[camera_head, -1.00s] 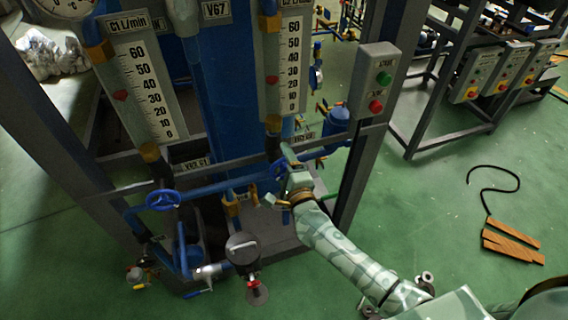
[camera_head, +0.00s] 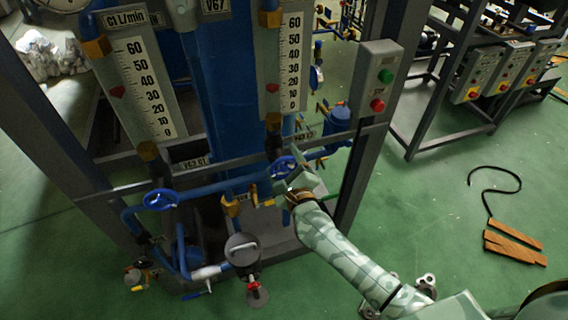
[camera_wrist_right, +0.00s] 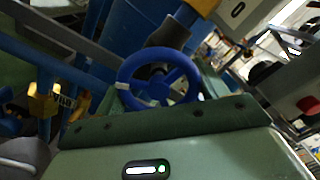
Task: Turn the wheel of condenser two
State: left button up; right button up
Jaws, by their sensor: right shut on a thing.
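The blue handwheel of condenser two (camera_head: 283,166) sits on the blue pipe below the right-hand gauge. It also shows large in the right wrist view (camera_wrist_right: 158,82). My right gripper (camera_head: 293,179) is at the wheel's lower right side and shut on its rim. In the wrist view the gripper's pale green body fills the bottom, and a small pale fingertip shows at the rim's left side. The exact contact is mostly hidden by the gripper's body. My left gripper is not in view.
A second blue handwheel (camera_head: 160,200) is on the pipe to the left. A grey frame post (camera_head: 372,140) and a control box with green and red buttons (camera_head: 382,80) stand just right of my gripper. Two scale gauges hang above.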

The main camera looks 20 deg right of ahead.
jog(key=shift+f, duration=0.2)
jog(key=o, duration=1)
jog(key=shift+r, duration=0.1)
jog(key=shift+s, duration=0.1)
jog(key=s, duration=1.6)
jog(key=shift+s+d, duration=0.1)
jog(key=shift+d, duration=0.2)
